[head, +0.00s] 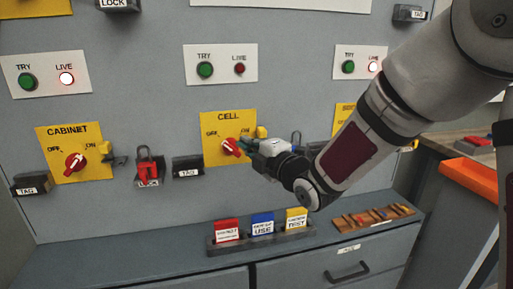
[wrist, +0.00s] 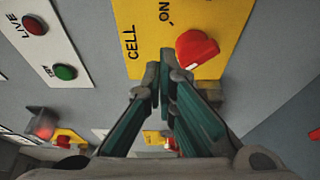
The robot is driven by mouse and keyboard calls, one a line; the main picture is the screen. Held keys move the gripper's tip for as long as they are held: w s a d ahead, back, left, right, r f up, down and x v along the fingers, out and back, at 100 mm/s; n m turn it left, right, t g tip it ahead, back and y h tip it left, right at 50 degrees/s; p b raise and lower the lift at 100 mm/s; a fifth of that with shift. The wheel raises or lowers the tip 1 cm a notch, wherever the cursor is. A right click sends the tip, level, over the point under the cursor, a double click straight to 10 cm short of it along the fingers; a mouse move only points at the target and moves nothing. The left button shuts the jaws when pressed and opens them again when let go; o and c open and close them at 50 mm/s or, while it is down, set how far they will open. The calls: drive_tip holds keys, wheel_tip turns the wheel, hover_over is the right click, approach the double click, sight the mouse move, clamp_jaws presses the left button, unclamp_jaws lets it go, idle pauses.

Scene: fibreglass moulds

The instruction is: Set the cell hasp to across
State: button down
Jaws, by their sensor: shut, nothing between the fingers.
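The yellow CELL plate (head: 216,153) is on the grey panel, marked OFF and ON, with a red switch knob (head: 231,148). The plate (wrist: 150,35) and knob (wrist: 196,48) also show in the wrist view. My gripper (head: 252,147) is at the plate's right edge, just right of the knob. In the wrist view its fingers (wrist: 161,72) are shut and empty, with tips over the plate beside the knob. A small yellow piece (head: 262,132) by the gripper may be part of the cell hasp. The hasp is mostly hidden, and I cannot tell its setting.
The CABINET plate (head: 60,142) is at left, near a red padlock (head: 148,170) and a black TAG holder (head: 187,167). The cell's LIVE lamp (head: 240,68) looks unlit. Below, a rack (head: 262,242) of coloured cards and a wooden tray (head: 347,226) stand on the ledge.

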drive_tip(key=shift+w+d, duration=0.2)
drive_tip(key=shift+w, duration=0.6)
drive_tip(key=shift+w+d, duration=0.25)
drive_tip(key=shift+w, duration=0.5)
drive_tip(key=shift+w+d, duration=0.2)
drive_tip(key=shift+w, duration=0.6)
drive_tip(key=d+b, duration=0.1)
drive_tip(key=w+d, duration=0.1)
drive_tip(key=d, duration=0.1)
drive_tip(key=d+b, duration=0.1)
drive_tip(key=shift+w+d+f+b, duration=0.1)
drive_tip(key=shift+w+d+b, duration=0.2)
drive_tip(key=shift+d, duration=0.4)
